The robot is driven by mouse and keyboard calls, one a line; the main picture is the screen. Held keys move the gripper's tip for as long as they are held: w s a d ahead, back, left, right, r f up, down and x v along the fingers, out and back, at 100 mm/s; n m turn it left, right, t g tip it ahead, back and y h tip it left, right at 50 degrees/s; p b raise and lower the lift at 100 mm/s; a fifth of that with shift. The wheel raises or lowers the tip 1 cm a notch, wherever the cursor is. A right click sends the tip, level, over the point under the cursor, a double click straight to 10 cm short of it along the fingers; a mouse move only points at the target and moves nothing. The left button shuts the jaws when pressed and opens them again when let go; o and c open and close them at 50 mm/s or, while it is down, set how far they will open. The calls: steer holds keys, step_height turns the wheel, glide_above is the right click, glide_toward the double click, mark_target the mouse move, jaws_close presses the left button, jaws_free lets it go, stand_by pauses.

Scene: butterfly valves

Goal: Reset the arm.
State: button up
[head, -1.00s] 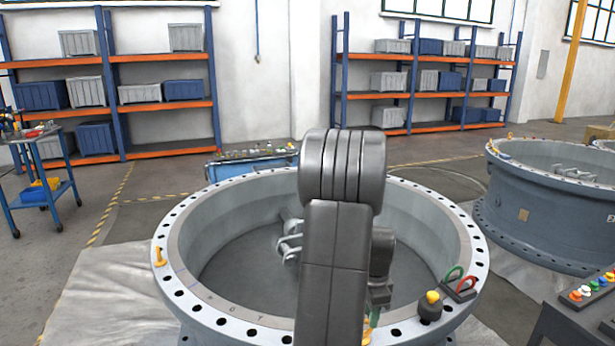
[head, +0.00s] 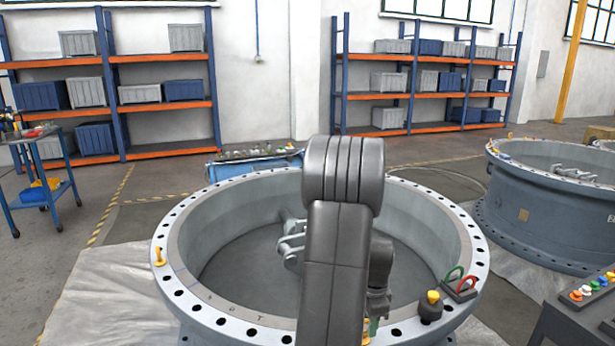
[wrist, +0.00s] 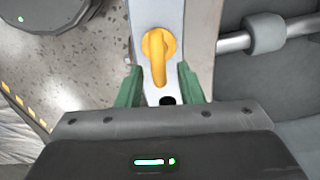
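My gripper (wrist: 160,86) is open in the wrist view. Its two green fingers stand apart, above the pale rim of a valve body. A yellow hooked piece (wrist: 158,52) on that rim shows between and just beyond the fingertips, with gaps on both sides, so it is not gripped. In the head view my arm rises in front of the big grey valve ring (head: 178,262) and hides part of its near rim. My fingers are hidden there. A bit of yellow (head: 366,328) shows at the near rim beside my arm.
Another yellow piece (head: 158,256) stands on the rim's left. A dark knob with a yellow top (head: 431,306) and red and green loops (head: 460,284) are on the right. A second valve (head: 545,215) and a button console (head: 585,310) stand further right. A blue cart (head: 40,180) is left.

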step_height(320, 180, down, 2)
steer(key=shift+f, duration=0.15)
steer(key=shift+w+n, duration=0.1)
steer(key=shift+n, duration=0.2)
steer(key=shift+w+a+n, duration=0.1)
steer(key=shift+w+n, duration=0.1)
steer(key=shift+n, duration=2)
